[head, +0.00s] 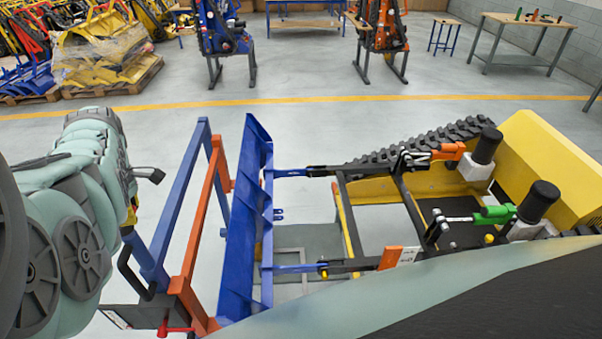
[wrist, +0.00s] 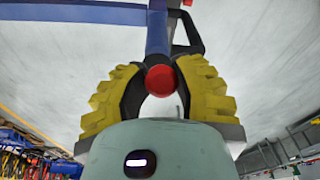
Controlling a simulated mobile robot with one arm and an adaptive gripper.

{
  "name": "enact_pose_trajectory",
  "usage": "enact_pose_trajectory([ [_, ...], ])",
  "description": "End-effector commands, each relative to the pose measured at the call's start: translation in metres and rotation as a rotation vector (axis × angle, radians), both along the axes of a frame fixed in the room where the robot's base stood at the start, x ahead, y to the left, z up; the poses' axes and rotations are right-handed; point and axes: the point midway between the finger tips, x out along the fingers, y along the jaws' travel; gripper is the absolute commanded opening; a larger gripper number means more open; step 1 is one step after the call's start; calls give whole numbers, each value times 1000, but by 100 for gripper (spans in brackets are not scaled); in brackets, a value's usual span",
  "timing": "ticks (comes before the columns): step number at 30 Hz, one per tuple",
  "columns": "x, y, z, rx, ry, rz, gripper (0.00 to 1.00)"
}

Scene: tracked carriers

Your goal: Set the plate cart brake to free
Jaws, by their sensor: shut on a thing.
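The plate cart is a frame of blue and orange bars (head: 196,205) left of centre in the head view. A blue plate (head: 243,215) stands upright on its right side. A black loop handle (head: 126,270) is at its near left end, and a red lever (head: 175,329) shows low at the bottom edge. My gripper (head: 131,216) is at the cart's left end, just above the black handle. In the wrist view, my yellow-padded fingers (wrist: 160,78) are closed around a red round knob (wrist: 161,81) in front of a blue bar (wrist: 157,30). The brake's setting cannot be read.
A yellow tracked carrier (head: 545,160) with black linkage arms and orange and green levers stands to the right. Wrapped yellow parts on a pallet (head: 100,55) are at the back left. A workbench (head: 525,25) is at the back right. Floor beyond the cart is clear.

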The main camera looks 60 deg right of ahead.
Motion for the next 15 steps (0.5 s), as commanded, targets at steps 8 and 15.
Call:
enact_pose_trajectory([
  [8,-5,-4,-2,-3,14,-8,48],
  [15,-3,-3,-1,-3,8,-4,57],
])
